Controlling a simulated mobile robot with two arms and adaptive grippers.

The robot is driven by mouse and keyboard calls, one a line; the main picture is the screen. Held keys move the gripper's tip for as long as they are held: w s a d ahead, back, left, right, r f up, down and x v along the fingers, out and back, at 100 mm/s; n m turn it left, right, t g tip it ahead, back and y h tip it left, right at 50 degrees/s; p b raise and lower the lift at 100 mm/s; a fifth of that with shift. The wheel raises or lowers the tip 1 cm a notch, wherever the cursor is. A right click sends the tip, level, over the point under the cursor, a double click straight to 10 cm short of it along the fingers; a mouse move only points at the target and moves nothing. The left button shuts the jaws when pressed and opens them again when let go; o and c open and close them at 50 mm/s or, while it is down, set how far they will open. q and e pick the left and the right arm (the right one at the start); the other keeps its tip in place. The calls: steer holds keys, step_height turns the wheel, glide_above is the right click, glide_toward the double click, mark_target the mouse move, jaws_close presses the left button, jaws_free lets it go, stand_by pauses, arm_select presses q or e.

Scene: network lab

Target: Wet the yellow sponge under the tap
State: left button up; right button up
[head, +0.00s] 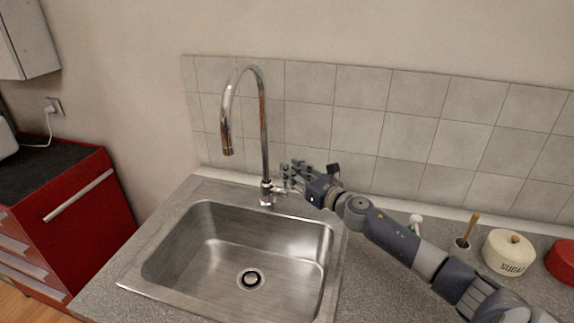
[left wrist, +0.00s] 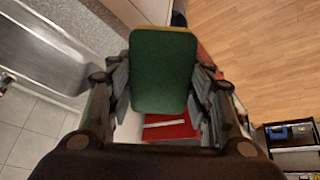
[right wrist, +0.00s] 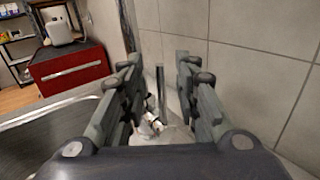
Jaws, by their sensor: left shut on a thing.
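The yellow sponge (left wrist: 162,70) shows its green face and a thin yellow edge in the left wrist view. My left gripper (left wrist: 162,88) is shut on it, with a finger on either side. Neither shows in the head view. The chrome tap (head: 265,130) has a tall curved spout over the sink (head: 185,250). No water shows at its spout. My right gripper (head: 293,178) is at the tap's base, beside its small lever (head: 279,189). In the right wrist view its fingers (right wrist: 158,85) are apart, with the tap's base (right wrist: 152,122) in the gap between them.
A sugar pot (head: 507,253), a red pot (head: 562,262) and a brush holder (head: 462,243) stand on the counter at right. The tiled wall (head: 405,130) is close behind the tap. A red cabinet (head: 85,205) stands left of the sink. The sink basin is empty.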

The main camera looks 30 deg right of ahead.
steer(key=shift+w+a, duration=0.15)
steer(key=shift+w, duration=1.3)
steer(key=shift+c, duration=0.5)
jaws_close()
